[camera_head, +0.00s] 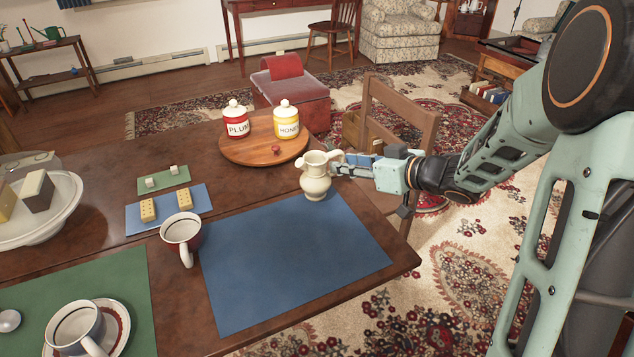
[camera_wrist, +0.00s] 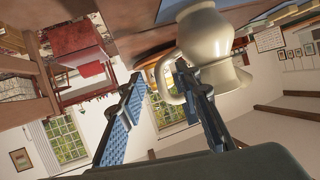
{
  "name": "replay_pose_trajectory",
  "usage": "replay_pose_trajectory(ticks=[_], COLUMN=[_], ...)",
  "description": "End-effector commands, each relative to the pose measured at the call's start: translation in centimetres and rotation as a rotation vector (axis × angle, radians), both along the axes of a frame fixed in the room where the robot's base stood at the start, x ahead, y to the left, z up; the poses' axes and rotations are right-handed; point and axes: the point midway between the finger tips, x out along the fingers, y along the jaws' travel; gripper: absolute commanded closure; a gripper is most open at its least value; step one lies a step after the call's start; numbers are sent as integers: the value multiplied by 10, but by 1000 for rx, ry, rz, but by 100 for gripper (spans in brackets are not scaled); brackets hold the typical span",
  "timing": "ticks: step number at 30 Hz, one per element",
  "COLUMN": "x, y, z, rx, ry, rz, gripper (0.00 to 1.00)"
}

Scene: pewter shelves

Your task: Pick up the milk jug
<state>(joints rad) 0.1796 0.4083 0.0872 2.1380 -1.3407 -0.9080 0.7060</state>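The cream milk jug (camera_head: 314,181) stands upright at the far edge of the blue placemat (camera_head: 290,255), near the table's right side. My gripper (camera_head: 340,166) reaches in level from the right, its fingertips at the jug's handle side. In the wrist view, the jug (camera_wrist: 208,48) appears upside down at the upper right. Its looped handle is near the right fingertip and partly across the space between the fingers. The two blue-padded fingers (camera_wrist: 158,78) are spread apart and not closed on the handle. Whether a finger touches the jug cannot be told.
A wooden chair (camera_head: 405,125) stands close behind my gripper. A mug (camera_head: 181,236) is at the left; the blue placemat is otherwise clear.

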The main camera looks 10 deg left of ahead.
Motion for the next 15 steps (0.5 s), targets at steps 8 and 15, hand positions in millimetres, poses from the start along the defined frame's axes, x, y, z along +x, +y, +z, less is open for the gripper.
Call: replay_pose_trajectory(ticks=[8,15], x=[1,0], y=[0,0], z=[1,1], rx=[0,0], ry=[0,0], rz=[-1,-1], gripper=[78,100])
